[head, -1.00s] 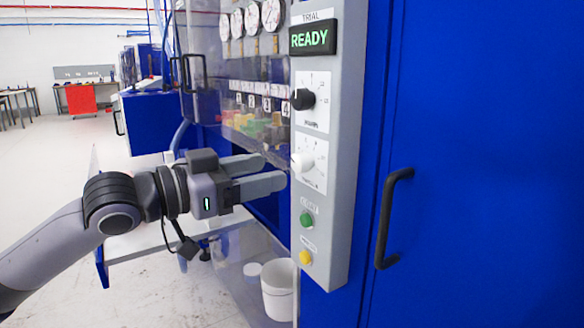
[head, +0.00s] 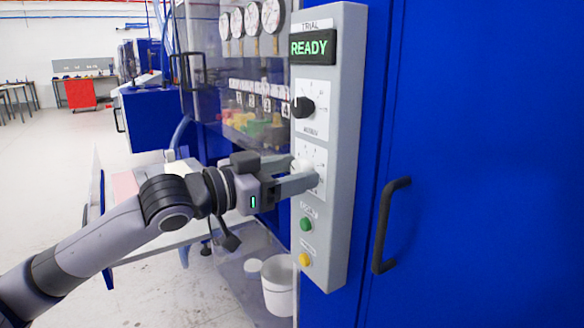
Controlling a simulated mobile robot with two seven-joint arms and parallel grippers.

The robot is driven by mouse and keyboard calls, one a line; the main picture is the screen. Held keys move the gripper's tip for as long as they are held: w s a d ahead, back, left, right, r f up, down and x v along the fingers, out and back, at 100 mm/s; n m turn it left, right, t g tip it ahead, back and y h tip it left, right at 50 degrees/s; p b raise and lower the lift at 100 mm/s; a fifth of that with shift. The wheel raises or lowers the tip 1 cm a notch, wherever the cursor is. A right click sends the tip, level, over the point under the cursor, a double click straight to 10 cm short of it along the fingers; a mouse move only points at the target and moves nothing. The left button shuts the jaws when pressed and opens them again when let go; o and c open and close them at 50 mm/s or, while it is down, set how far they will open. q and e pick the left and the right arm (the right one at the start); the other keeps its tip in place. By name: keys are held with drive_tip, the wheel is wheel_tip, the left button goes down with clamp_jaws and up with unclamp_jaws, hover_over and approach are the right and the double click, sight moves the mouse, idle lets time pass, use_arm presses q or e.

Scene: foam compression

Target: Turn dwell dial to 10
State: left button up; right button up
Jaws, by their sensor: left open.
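The grey control panel (head: 343,120) carries a black dial (head: 303,107) above a white dial (head: 301,165), each on a white scale plate. The dial labels and scale numbers are too small to read, so I cannot tell which is the dwell dial or what it is set to. My left gripper (head: 307,172) is open, its fingers at the white dial and partly hiding it. I cannot tell whether the fingers touch the knob. My right gripper is not in view.
The display (head: 313,47) above the dials reads READY. A green button (head: 306,224) and a yellow button (head: 305,259) sit below. A blue door with a black handle (head: 391,225) is at the right. A white bucket (head: 279,285) stands below.

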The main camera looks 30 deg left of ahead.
use_arm(q)
drive_tip(key=shift+w+d, duration=0.1)
drive_tip(key=shift+w, duration=0.05)
drive_tip(key=c, duration=1)
drive_tip(key=shift+c, duration=0.2)
